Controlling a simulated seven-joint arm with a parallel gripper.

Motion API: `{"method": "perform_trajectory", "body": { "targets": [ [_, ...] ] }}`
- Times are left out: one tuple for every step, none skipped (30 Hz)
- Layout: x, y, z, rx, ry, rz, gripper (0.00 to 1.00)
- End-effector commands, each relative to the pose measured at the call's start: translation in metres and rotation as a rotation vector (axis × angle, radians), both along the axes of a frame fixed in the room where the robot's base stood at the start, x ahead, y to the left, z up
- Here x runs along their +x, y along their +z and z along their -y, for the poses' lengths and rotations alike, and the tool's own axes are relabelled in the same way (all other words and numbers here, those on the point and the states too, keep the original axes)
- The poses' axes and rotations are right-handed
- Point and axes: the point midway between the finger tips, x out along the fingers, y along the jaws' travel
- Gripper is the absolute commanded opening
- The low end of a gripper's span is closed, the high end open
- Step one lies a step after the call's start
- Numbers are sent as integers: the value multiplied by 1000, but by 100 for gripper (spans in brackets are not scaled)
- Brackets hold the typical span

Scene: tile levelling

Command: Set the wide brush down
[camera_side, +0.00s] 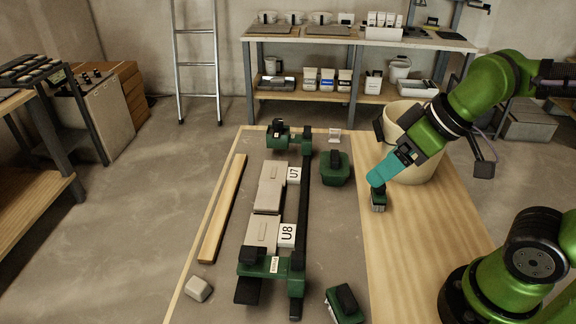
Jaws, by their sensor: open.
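My gripper (378,184) has teal fingers and points down and left over the right half of the table. It is open. A small dark green and black tool (378,202), which looks like the wide brush, stands on the wooden strip right below the fingertips. The fingers overlap its top in this view, so I cannot tell whether they touch it. Its underside and bristles are hidden.
A cream bucket (412,165) stands close behind my gripper. Left are a green block tool (335,168), a dark rail (304,205), and tiles U7 (271,187) and U8 (262,232). Another green tool (344,305) lies at the front. The front right wood (415,260) is clear.

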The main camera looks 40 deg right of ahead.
Motion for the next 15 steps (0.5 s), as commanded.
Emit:
{"method": "perform_trajectory", "body": {
  "targets": [
    [-1, 5, 10, 66, -129, 13, 76],
    [-1, 8, 14, 104, -197, 17, 76],
    [-1, 11, 18, 150, -276, 22, 76],
    [-2, 13, 21, 179, -324, 26, 76],
    [-2, 14, 23, 202, -362, 27, 76],
    [-3, 16, 26, 227, -404, 30, 76],
    [-3, 16, 27, 241, -425, 31, 76],
    [-3, 17, 28, 251, -442, 30, 76],
    [-3, 17, 28, 260, -454, 30, 76],
    [-3, 17, 28, 263, -460, 30, 76],
    [-3, 17, 28, 264, -462, 29, 76],
    [-3, 17, 28, 264, -462, 29, 76],
    [-3, 17, 28, 263, -461, 30, 76],
    [-3, 17, 28, 263, -460, 29, 76],
    [-3, 17, 28, 262, -460, 29, 76]
  ]
}}
